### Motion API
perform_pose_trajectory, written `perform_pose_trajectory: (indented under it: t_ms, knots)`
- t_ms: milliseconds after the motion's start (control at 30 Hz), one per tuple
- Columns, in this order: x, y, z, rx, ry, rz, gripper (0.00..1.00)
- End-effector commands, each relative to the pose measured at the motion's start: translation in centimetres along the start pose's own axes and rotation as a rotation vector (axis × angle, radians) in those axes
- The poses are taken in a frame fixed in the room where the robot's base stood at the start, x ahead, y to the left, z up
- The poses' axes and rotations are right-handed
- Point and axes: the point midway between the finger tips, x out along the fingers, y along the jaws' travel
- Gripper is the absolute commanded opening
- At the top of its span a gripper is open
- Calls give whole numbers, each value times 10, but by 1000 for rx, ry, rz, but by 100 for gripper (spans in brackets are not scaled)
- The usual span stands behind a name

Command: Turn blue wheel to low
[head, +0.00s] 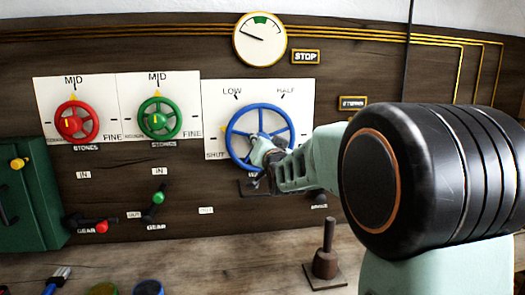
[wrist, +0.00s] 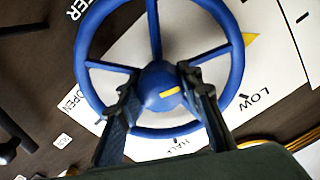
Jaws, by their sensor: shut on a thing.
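The blue wheel (head: 229,132) is mounted on a white plate (head: 213,105) on the dark wall, with LOW and HALF above it and SHUT at lower left. Its yellow pointer (head: 223,129) is at the left, in line with the SHUT tick. In the wrist view, the blue wheel (wrist: 235,65) fills the upper middle, and a small yellow mark shows on its hub. The LOW label (wrist: 254,98) is at the right. My gripper (wrist: 160,92) has one finger on each side of the hub, between the spokes, and is shut on the wheel. In the head view, my gripper (head: 262,152) covers the hub.
A red wheel (head: 77,106) and a green wheel (head: 159,103) are at the left. A round gauge (head: 260,39) is above. Below are a red-knobbed lever (head: 101,226) and a green-knobbed lever (head: 158,198). A brown post (head: 326,262) stands on the bench below my arm.

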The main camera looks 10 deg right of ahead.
Motion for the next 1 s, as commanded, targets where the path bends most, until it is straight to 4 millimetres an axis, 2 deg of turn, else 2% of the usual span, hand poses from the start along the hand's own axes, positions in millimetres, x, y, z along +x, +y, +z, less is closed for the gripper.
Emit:
perform_pose_trajectory:
  t_ms: [600, 1000]
  knots:
    - [0, 1, 2, 544, 10, -3, 9]
    - [0, 0, 0, 720, 12, -3, 9]
